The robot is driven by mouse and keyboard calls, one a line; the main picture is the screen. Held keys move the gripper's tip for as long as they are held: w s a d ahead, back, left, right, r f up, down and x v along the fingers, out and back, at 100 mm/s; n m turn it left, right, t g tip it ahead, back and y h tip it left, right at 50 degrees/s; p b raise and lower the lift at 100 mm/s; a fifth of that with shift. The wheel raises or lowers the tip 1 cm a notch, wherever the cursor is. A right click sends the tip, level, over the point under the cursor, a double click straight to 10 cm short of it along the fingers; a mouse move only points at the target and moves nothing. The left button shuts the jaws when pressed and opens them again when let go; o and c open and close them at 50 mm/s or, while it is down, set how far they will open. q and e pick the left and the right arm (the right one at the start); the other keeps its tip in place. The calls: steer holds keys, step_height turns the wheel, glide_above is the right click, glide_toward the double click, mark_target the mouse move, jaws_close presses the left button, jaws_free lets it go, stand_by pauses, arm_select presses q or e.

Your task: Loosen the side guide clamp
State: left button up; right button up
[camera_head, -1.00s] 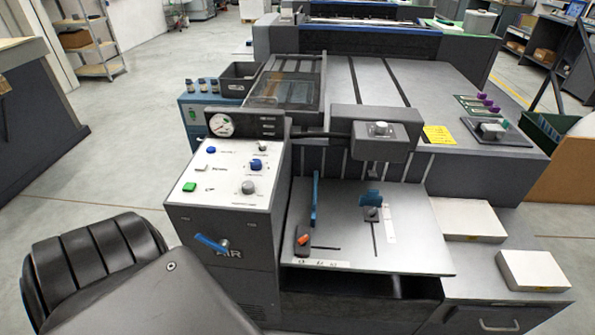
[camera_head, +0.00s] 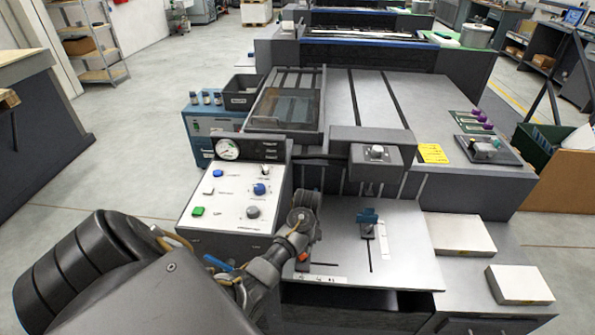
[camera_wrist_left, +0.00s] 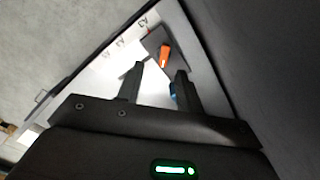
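The side guide clamp shows as a small orange lever (camera_head: 302,256) on a dark block at the left edge of the feed board (camera_head: 405,262). The left arm partly covers it in the head view. In the left wrist view the orange lever (camera_wrist_left: 165,55) lies on its dark block, just beyond the fingertips. My left gripper (camera_wrist_left: 159,69) is open, with nothing held between its two dark fingers. My right gripper is not in view.
A control panel (camera_head: 232,200) with knobs and a gauge stands left of the board. A blue-topped stop (camera_head: 368,218) sits mid-board. A grey overhanging head (camera_head: 376,152) spans above the board's back. White paper stacks (camera_head: 462,236) lie to the right.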

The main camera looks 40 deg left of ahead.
mark_target(303, 256)
arm_select(q)
steer(key=shift+n, duration=0.4)
steer(key=f, duration=0.6)
steer(key=a+f+b, duration=0.1)
steer(key=f, duration=0.1)
steer(key=shift+w+f, duration=0.3)
steer(key=shift+f, duration=0.1)
jaws_close()
